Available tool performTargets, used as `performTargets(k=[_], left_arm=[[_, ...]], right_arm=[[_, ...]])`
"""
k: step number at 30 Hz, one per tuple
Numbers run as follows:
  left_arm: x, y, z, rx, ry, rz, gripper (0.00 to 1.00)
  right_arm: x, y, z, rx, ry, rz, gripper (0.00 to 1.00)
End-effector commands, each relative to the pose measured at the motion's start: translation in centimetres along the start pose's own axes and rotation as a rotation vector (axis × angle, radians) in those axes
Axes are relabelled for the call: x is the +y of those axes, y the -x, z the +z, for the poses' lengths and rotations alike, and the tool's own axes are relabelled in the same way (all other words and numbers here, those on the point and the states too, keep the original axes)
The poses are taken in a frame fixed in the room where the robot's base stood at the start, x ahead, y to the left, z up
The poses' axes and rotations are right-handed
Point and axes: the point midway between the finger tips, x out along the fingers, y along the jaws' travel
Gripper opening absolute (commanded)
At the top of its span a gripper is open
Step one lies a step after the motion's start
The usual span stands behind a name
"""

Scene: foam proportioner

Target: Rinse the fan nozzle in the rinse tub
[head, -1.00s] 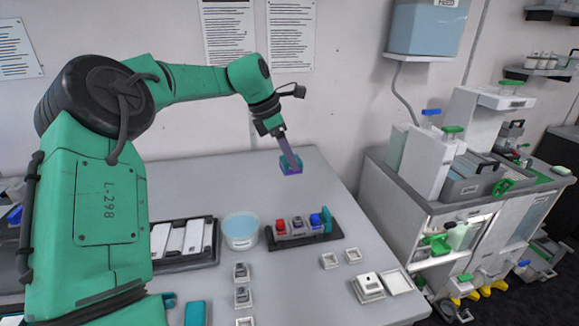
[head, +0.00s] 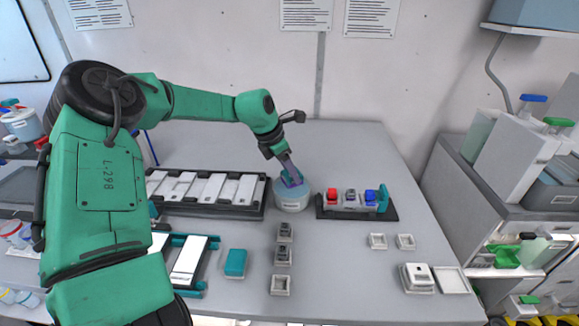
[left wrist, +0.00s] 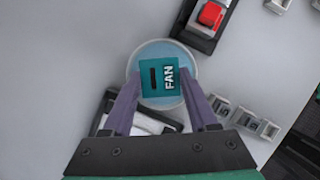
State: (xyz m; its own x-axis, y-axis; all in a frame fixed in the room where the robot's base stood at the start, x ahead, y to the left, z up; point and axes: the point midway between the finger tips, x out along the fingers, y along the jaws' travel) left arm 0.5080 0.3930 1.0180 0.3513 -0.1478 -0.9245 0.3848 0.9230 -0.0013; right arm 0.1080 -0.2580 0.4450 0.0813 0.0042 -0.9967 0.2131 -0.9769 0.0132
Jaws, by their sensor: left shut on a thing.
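The fan nozzle is a teal block (left wrist: 158,78) marked FAN with a dark slot, seen in the left wrist view. My left gripper (head: 291,181) is shut on it, with a purple finger on each side. The rinse tub (head: 292,200) is a round white tub with pale blue liquid. In the head view the gripper and nozzle are over the tub opening and hide part of it. In the left wrist view the tub rim (left wrist: 130,72) shows around the nozzle. I cannot tell whether the nozzle touches the liquid. My right gripper is not in view.
A dark rack (head: 356,213) with red, grey and blue pieces stands right of the tub. A black tray (head: 215,209) of white plates lies left. Small square holders (head: 283,255) and a teal block (head: 235,263) sit in front. The table behind the tub is clear.

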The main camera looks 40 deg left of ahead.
Motion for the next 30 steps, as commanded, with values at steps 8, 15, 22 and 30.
performTargets(k=[8, 15, 22, 30], left_arm=[[0.0, -0.7, -0.3, 0.0, 0.0, 0.0, 0.06], [0.0, -2.5, -1.1, 0.001, 0.0, 0.0, 0.06], [0.0, -4.1, -1.7, 0.0, -0.001, 0.0, 0.06], [0.0, -4.8, -2.0, 0.0, -0.001, 0.0, 0.06]], right_arm=[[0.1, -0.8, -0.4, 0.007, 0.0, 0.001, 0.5], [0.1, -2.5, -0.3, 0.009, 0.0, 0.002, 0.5], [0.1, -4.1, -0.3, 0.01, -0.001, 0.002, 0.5], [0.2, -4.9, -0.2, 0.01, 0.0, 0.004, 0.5]])
